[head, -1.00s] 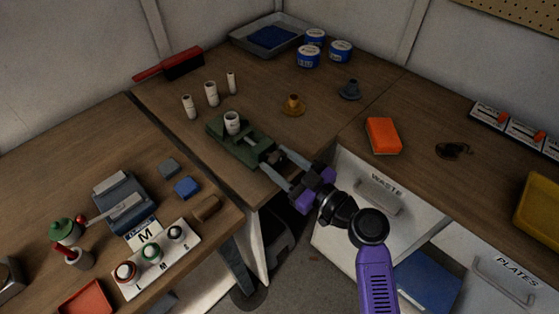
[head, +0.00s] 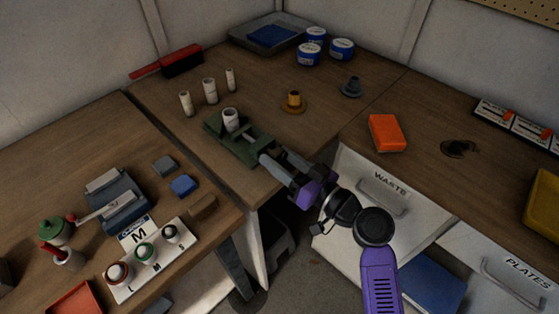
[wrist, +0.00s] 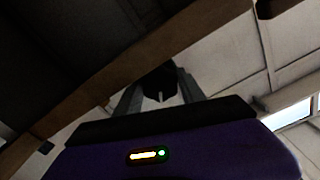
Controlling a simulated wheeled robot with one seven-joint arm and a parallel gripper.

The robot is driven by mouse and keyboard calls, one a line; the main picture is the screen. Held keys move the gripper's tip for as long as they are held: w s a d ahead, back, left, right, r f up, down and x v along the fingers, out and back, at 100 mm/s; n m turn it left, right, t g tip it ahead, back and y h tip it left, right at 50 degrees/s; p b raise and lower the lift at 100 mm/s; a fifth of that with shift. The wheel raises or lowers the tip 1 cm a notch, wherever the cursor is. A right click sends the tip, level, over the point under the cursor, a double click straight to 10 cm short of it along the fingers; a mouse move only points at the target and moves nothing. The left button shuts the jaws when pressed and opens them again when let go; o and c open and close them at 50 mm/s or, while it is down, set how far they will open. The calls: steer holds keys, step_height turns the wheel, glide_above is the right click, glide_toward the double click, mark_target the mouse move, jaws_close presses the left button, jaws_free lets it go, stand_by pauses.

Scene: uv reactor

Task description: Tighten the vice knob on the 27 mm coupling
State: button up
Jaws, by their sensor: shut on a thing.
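The green vice (head: 226,137) sits near the front edge of the back bench. A white coupling (head: 231,119) stands upright in it. The vice's dark knob (wrist: 158,80) shows between my fingers in the wrist view; in the head view my fingers hide it. My gripper (head: 272,160) is shut on the knob at the vice's front right end, with its fingers seen nearly one behind the other. It also shows in the wrist view (wrist: 160,95). The coupling's size marking is too small to read.
Several parts stand behind the vice: white couplings (head: 210,91), an orange-brown flanged piece (head: 293,102) and a grey one (head: 351,87). An orange block (head: 387,133) lies to the right. A waste drawer (head: 375,190) is below the bench, near my arm.

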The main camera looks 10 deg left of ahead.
steer(key=shift+m, duration=1)
steer(key=shift+f, duration=0.1)
steer(key=o, duration=1.4)
